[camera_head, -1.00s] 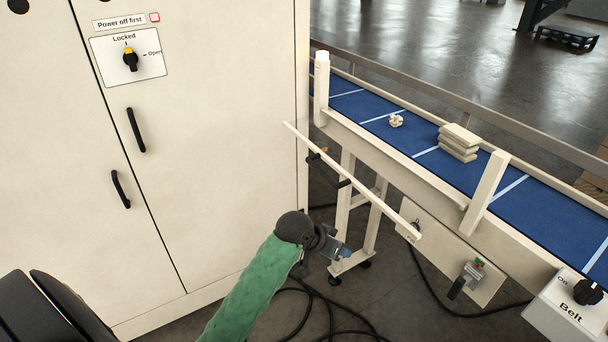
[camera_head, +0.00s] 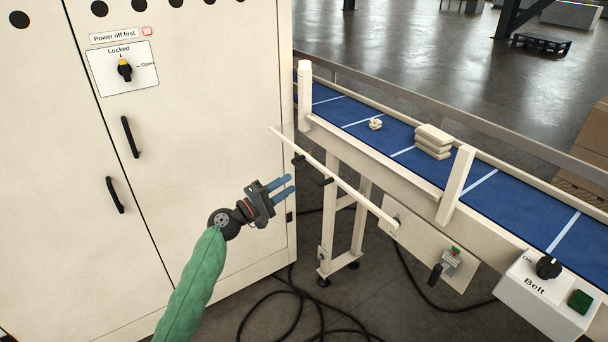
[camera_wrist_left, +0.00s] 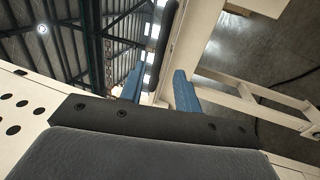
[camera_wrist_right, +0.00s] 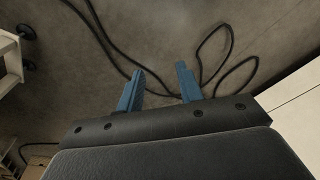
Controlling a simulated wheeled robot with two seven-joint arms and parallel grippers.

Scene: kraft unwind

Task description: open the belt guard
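The belt guard (camera_head: 345,185) appears to be the long cream panel seen nearly edge-on in front of the conveyor, with a black handle (camera_head: 318,178) on its near side. My left gripper (camera_head: 290,186) is open and empty, left of the handle and apart from it, with its blue fingers pointing toward the guard. In the left wrist view a black handle bar (camera_wrist_left: 162,40) shows ahead, between the open fingers (camera_wrist_left: 158,90). My right gripper (camera_wrist_right: 160,85) is open and empty over the floor in its wrist view; it is not in the head view.
The tall cabinet (camera_head: 215,100) stands at left, its knob (camera_head: 124,70) pointing to Locked. The blue conveyor (camera_head: 480,200) carries a stack of pale blocks (camera_head: 433,141) and a small pale lump (camera_head: 375,124). A belt switch box (camera_head: 545,300) stands at lower right. Cables (camera_head: 290,300) lie on the floor.

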